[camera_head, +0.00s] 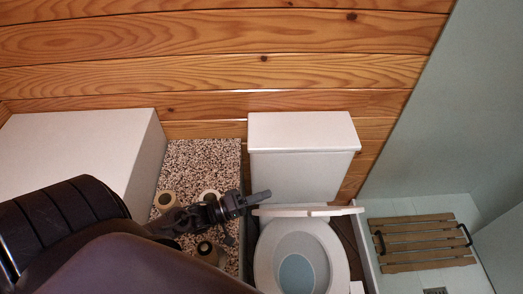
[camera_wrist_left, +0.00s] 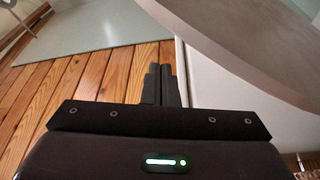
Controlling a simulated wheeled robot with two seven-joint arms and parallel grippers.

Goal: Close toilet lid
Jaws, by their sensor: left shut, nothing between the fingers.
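The white toilet has its tank (camera_head: 303,160) against the wood wall and its open bowl (camera_head: 258,262) in front. The lid (camera_head: 315,211) stands raised, seen nearly edge-on between tank and bowl. In the left wrist view the lid (camera_wrist_left: 245,42) is a large curved panel at upper right, with the white tank (camera_wrist_left: 205,85) beyond it. My left gripper (camera_head: 262,196) is shut and empty, its tips just behind the lid's left end, in front of the tank. Its fingers also show in the left wrist view (camera_wrist_left: 160,84). I cannot tell whether they touch the lid. My right gripper is out of view.
A white box (camera_head: 80,150) is at far left. A slatted wooden mat (camera_head: 425,243) with dark handles lies on the right, past a low partition.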

